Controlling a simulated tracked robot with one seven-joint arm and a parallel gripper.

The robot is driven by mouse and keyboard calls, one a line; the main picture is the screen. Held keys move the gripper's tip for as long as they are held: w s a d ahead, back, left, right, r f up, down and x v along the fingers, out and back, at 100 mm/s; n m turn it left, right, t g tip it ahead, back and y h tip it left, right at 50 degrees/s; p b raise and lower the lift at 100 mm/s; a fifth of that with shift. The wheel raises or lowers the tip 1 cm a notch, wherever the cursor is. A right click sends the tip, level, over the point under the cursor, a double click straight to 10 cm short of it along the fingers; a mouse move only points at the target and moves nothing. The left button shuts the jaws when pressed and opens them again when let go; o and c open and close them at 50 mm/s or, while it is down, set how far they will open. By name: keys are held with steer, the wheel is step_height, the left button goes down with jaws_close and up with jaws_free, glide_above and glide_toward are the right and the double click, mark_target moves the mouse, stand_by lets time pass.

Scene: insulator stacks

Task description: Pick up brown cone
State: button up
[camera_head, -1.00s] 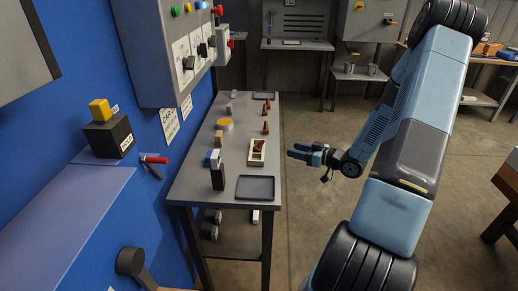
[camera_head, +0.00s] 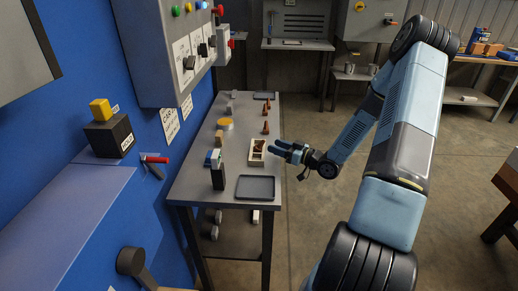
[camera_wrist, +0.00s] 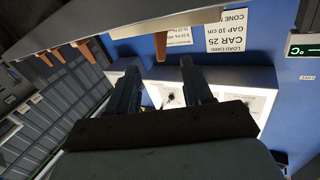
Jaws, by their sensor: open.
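Several brown cones stand in a row along the right side of the grey bench (camera_head: 190,187); the nearest is a brown cone (camera_head: 265,128). More brown shows inside a small pale box (camera_head: 252,160) nearer the front. My gripper (camera_head: 279,147) is open and empty, just off the bench's right edge beside the box. In the wrist view the scene is upside down. There, my gripper (camera_wrist: 160,70) has its fingers apart, and one brown cone (camera_wrist: 160,45) appears beyond the gap between them. Other brown cones (camera_wrist: 87,49) appear further left.
A dark tray (camera_head: 256,188) lies at the bench's front right and another (camera_head: 264,96) at the far end. A control cabinet (camera_head: 165,55) overhangs the bench's left.

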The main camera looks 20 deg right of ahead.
mark_target(260, 146)
steer(key=shift+x, duration=2.65)
steer(key=shift+s, duration=0.1)
steer(key=shift+c, duration=0.2)
jaws_close()
